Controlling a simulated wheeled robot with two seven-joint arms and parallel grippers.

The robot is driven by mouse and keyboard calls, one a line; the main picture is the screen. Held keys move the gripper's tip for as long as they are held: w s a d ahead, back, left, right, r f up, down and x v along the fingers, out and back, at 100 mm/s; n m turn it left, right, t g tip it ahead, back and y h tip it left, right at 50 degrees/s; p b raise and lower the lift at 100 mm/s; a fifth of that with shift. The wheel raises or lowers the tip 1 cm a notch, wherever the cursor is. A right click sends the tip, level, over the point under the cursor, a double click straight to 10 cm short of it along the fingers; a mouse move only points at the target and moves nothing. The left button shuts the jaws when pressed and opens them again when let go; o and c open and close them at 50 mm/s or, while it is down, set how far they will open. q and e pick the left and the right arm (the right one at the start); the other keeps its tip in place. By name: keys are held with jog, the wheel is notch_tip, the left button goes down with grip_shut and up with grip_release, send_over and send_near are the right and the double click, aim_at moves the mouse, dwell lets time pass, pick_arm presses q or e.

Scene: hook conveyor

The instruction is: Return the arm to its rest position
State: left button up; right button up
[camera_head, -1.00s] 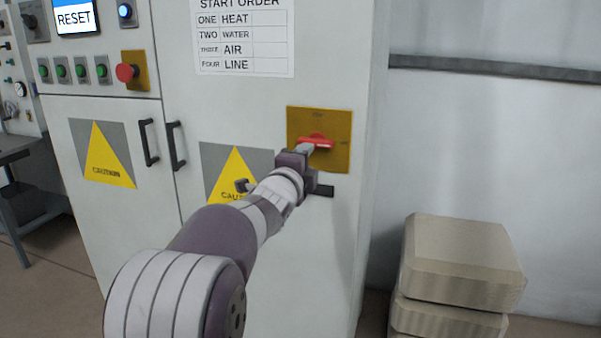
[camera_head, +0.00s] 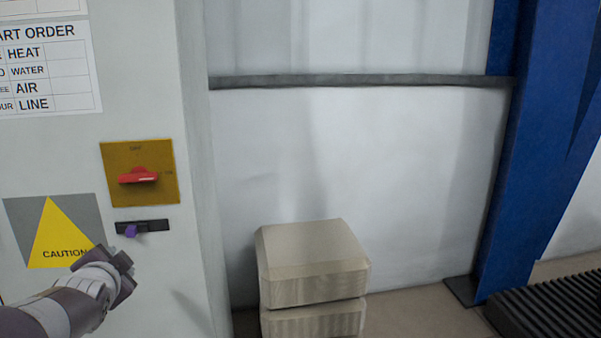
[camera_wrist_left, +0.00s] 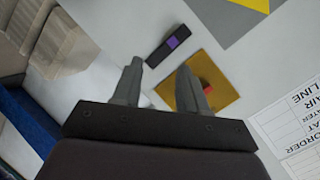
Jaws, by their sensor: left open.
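My left gripper (camera_head: 122,268) is at the lower left of the head view, below the red rotary switch (camera_head: 138,176) on its yellow plate (camera_head: 156,198). It is clear of the switch. In the left wrist view my left gripper (camera_wrist_left: 163,88) shows two fingers spread apart with nothing between them. The yellow plate (camera_wrist_left: 222,75) and part of the red switch (camera_wrist_left: 208,88) show behind the right finger there. A small black bar with a purple piece (camera_head: 131,231) is on the cabinet under the plate. My right gripper is not in view.
The pale cabinet (camera_head: 190,270) fills the left, with a caution sign (camera_head: 25,220) and a start order sheet (camera_head: 48,95). Stacked beige boxes (camera_head: 312,262) stand on the floor right of the cabinet. A blue column (camera_head: 525,150) and a black ribbed mat (camera_head: 550,310) are at the far right.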

pick_arm(q)
jog(key=s+d+f+n+g+h, duration=0.35)
jog(key=s+d+f+g, duration=0.25)
jog(key=s+d+f, duration=0.4)
jog(key=s+d+f+n+g+h, duration=0.2)
jog(key=s+d+f+n+g, duration=0.3)
jog(key=s+d+f, duration=0.6)
notch_tip(320, 180, up, 13)
jog(key=w+a+m+p, duration=0.1)
jog(key=a+p, duration=0.1)
jog(key=p, duration=1.2)
jog(key=shift+w+p, duration=0.15)
jog(key=shift+p, duration=0.25)
